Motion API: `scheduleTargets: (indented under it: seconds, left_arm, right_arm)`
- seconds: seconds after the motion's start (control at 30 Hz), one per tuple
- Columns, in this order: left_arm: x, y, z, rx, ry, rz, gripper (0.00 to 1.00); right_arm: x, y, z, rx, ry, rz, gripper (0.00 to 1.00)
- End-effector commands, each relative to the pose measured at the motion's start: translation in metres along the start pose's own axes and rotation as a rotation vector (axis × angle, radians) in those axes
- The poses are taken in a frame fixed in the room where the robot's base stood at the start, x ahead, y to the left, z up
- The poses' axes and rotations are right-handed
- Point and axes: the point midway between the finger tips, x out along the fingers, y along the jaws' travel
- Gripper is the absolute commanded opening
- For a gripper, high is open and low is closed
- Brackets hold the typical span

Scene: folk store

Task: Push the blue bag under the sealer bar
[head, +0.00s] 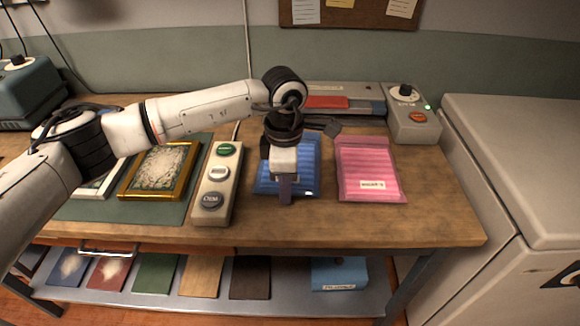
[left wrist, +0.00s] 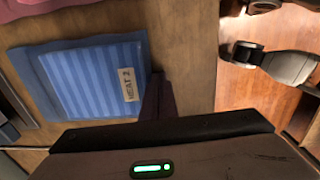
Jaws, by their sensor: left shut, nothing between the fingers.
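The blue bag (head: 307,165) lies flat on the wooden bench, partly hidden behind my left arm. In the left wrist view the blue bag (left wrist: 85,78) shows ribbed, with a label reading HEAT 2 at its near end. My left gripper (head: 285,198) is shut and empty, pointing down at the bag's near edge. In the left wrist view its fingers (left wrist: 158,98) are right beside the labelled end; I cannot tell if they touch. The grey sealer (head: 365,106) with a red part (head: 326,102) stands behind the bag. My right gripper is not in view.
A pink bag (head: 365,160) lies right of the blue one. A control box with three buttons (head: 220,175) stands on the left, beside a gold-framed picture (head: 160,170) on a green mat. A knob box (head: 410,117) stands at back right. The bench front is clear.

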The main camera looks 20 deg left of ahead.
Motion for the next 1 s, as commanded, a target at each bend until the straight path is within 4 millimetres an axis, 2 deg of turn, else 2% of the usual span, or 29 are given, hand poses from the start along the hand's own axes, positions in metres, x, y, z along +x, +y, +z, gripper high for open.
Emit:
scheduleTargets:
  seconds: [0.3, 0.77, 1.0]
  left_arm:
    - [0.001, 0.013, 0.000, -0.002, 0.000, 0.001, 0.00]
    - [0.000, 0.017, 0.000, -0.001, 0.000, 0.001, 0.00]
    - [0.001, 0.026, 0.000, -0.002, 0.000, 0.001, 0.00]
  right_arm:
    - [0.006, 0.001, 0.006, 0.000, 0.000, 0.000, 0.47]
    - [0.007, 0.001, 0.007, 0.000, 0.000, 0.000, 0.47]
    - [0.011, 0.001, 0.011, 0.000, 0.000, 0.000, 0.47]
